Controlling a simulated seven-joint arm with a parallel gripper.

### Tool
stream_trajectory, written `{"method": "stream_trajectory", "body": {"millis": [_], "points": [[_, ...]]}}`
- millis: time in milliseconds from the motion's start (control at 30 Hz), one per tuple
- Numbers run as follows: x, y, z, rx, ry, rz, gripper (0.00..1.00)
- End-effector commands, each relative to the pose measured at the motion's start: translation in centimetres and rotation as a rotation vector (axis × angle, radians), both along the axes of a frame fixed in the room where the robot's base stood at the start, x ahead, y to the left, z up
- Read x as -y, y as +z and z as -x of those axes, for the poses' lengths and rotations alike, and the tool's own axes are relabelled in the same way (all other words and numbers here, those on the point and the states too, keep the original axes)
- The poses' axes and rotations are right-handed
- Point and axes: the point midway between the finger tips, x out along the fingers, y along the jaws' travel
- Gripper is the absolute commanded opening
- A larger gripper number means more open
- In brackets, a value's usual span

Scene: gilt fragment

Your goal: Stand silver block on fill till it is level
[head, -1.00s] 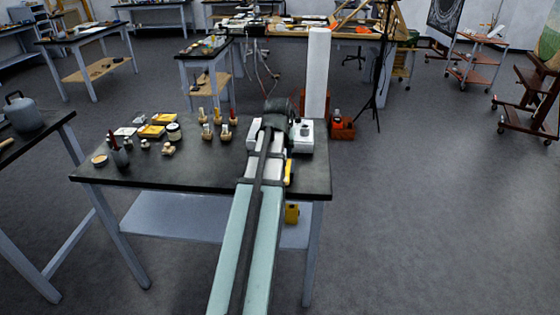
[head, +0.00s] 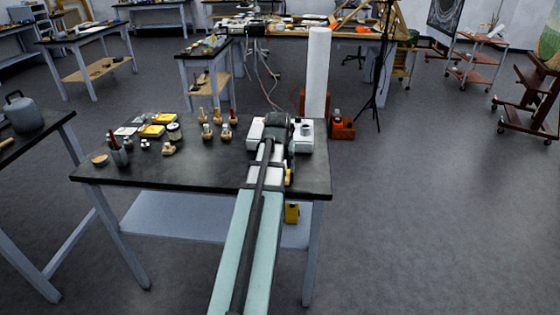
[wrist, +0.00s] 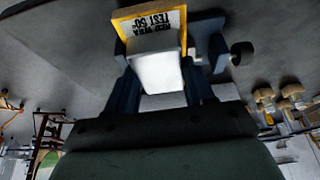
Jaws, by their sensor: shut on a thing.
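My gripper (wrist: 162,52) shows in the wrist view, with a dark blue finger on each side of a pale silver-white block (wrist: 158,72). It is shut on this block, which looks like the silver block. A yellow-edged card or plate with black print (wrist: 150,22) shows just beyond the block. I cannot tell whether the block touches it. In the head view my arm hides the fingers and the block, over the right part of the dark table (head: 215,180). I cannot make out the fill.
A white device with a grey knob (head: 304,135) stands right of my wrist. Several wooden-based pieces (head: 206,130), a jar (head: 174,131) and yellow trays (head: 151,131) stand left on the table. A tall white post (head: 318,75) stands behind.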

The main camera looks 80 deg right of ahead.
Motion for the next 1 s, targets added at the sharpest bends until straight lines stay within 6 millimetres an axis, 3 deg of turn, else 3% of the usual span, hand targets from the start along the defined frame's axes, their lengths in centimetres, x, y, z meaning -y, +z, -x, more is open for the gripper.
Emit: {"method": "stream_trajectory", "body": {"millis": [267, 300, 533, 1000], "points": [[0.02, -0.41, 0.0, 0.0, 0.0, 0.002, 0.11], [0.01, -0.43, 0.0, 0.0, 0.0, 0.001, 0.56], [-0.01, -0.43, 0.09, -0.003, -0.001, 0.0, 0.78], [0.03, 0.03, 0.31, -0.006, -0.004, 0.001, 0.78]]}}
